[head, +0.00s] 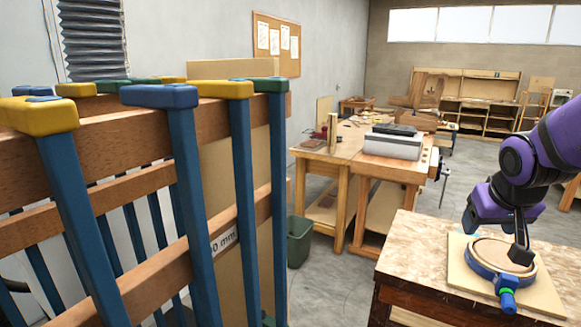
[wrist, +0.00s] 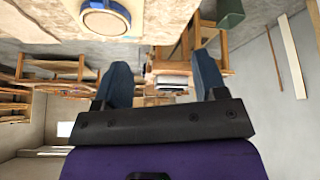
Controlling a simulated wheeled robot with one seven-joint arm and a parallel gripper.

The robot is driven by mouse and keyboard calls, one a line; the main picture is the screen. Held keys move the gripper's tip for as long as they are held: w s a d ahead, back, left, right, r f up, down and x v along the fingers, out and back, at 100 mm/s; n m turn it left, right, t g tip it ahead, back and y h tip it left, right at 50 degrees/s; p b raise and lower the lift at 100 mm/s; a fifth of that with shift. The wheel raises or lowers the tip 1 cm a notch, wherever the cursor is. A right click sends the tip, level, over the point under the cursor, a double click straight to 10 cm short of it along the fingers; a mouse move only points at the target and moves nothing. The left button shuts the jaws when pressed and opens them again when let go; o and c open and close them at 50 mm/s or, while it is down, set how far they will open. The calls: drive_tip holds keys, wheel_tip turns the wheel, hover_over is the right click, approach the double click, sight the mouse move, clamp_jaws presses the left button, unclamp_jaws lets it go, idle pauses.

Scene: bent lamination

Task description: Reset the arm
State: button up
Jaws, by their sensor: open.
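My gripper (head: 495,238) is at the right of the head view, above the bench and overlapping the round ring in the picture. In the wrist view, my gripper (wrist: 161,62) has its two blue-grey fingers wide apart with nothing between them. The round wooden ring with a blue outer band (head: 482,272) and a green-and-blue knob (head: 507,298) lies on a tan board (head: 540,296). The ring also shows at the top left of the wrist view (wrist: 105,20), apart from the fingers. Part of the ring is hidden behind a finger in the head view.
The ring's board lies on a worn workbench (head: 413,245). A tall wooden rack with blue, yellow and green clamps (head: 150,172) fills the left. A green bin (head: 300,242) stands on the floor by another workbench (head: 340,155). Concrete floor lies between the benches.

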drive_tip(key=s+a+r+n+y, duration=0.1)
drive_tip(key=s+a+r, duration=0.3)
drive_tip(key=s, duration=0.3)
drive_tip(key=s+a+r+n+y, duration=0.1)
drive_tip(key=s+a+r, duration=0.3)
drive_tip(key=s, duration=0.3)
drive_tip(key=shift+s+r, duration=0.2)
drive_tip(key=shift+s, duration=0.1)
idle(1.5)
